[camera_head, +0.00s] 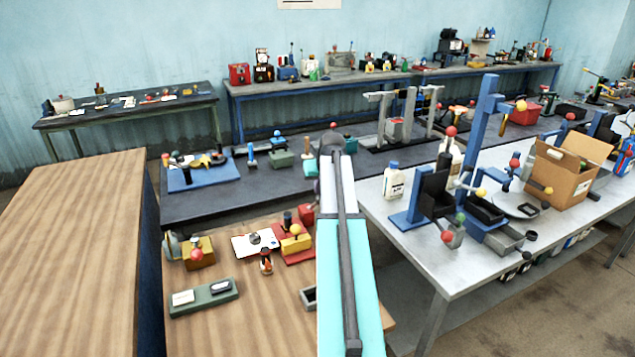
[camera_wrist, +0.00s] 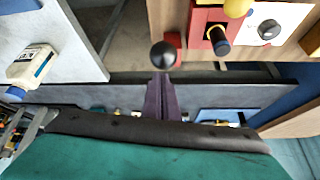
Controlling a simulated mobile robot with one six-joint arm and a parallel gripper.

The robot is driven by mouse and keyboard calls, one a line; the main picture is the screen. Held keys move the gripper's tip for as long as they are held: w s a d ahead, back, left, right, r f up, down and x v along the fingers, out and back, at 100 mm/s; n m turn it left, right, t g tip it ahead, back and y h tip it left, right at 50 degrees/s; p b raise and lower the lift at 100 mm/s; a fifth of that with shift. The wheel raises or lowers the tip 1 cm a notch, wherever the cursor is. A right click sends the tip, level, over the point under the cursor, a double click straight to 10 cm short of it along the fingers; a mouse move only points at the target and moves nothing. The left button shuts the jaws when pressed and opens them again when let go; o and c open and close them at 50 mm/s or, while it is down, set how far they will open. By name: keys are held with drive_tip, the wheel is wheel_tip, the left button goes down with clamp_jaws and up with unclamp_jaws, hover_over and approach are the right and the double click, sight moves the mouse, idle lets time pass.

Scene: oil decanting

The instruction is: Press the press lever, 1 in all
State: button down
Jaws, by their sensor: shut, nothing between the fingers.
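My gripper (camera_wrist: 162,85) shows in the wrist view as dark purple fingers, shut and empty. A black ball knob (camera_wrist: 164,54) is just past the fingertips; I cannot tell whether they touch. A small red block (camera_wrist: 172,46) is partly hidden behind the knob. I cannot tell for certain which part is the press lever. A red-based device (camera_head: 295,254) with a yellow ball (camera_head: 296,229) stands on the wooden table, and its yellow ball also shows in the wrist view (camera_wrist: 238,7). In the head view my gripper is hidden behind my turquoise arm.
The wooden table (camera_head: 245,295) also holds a green tray (camera_head: 204,298) and a yellow block device (camera_head: 199,247). A white table (camera_head: 450,280) at right carries blue stands, bottles and a cardboard box (camera_head: 562,170). A dark bench (camera_head: 225,200) lies beyond.

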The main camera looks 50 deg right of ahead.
drive_tip(key=shift+s+a, duration=0.2)
drive_tip(key=shift+s, duration=0.1)
drive_tip(key=shift+s+f, duration=0.1)
drive_tip(key=shift+f, duration=0.05)
idle(0.3)
